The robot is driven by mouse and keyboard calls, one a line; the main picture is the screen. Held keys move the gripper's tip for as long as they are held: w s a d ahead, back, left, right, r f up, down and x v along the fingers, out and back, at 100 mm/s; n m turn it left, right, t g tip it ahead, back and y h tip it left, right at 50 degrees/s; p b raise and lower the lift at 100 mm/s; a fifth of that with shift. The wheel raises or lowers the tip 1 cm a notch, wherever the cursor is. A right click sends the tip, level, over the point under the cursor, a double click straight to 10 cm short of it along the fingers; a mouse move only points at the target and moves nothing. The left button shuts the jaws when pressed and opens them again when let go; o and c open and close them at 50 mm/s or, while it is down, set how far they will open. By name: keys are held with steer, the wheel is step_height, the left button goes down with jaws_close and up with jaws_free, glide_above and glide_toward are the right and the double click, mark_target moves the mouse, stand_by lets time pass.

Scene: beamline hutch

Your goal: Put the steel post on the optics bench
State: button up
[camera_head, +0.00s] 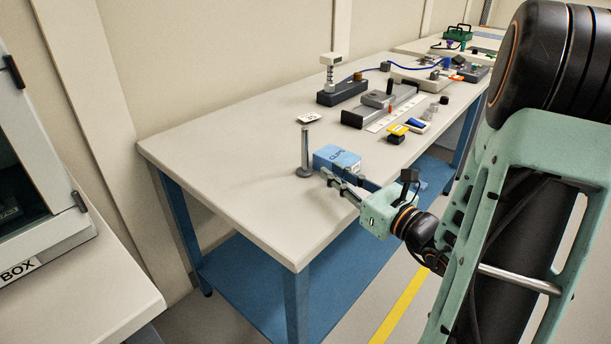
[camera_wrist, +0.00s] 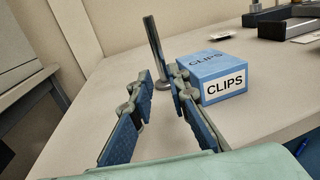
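The steel post (camera_head: 304,147), a slim grey rod on a round foot, stands upright on the light-topped, blue-legged bench (camera_head: 215,165), near its front edge. The post also shows in the wrist view (camera_wrist: 154,45), beyond the fingers, with its foot (camera_wrist: 163,85) between the two fingertips in the picture. My gripper (camera_head: 327,173) is open and empty, low over the bench, just right of the post. In the wrist view its fingers (camera_wrist: 158,82) are apart and the right one seems nearest the rod; I cannot tell whether they touch. No label shows which surface is the optics bench.
A blue CLIPS box (camera_head: 337,158) stands close to the right finger, also in the wrist view (camera_wrist: 222,82). Farther back are a rail stage (camera_head: 365,117), a black-based instrument (camera_head: 342,93), a yellow-black item (camera_head: 397,133) and a white card (camera_head: 309,117). The bench's left part is clear.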

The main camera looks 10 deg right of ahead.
mark_target(307, 155)
steer(key=b+x, duration=0.2)
steer(key=x, duration=0.8)
steer(key=shift+w+a, duration=0.25)
steer(key=shift+w, duration=0.05)
steer(key=shift+c, duration=0.3)
jaws_close()
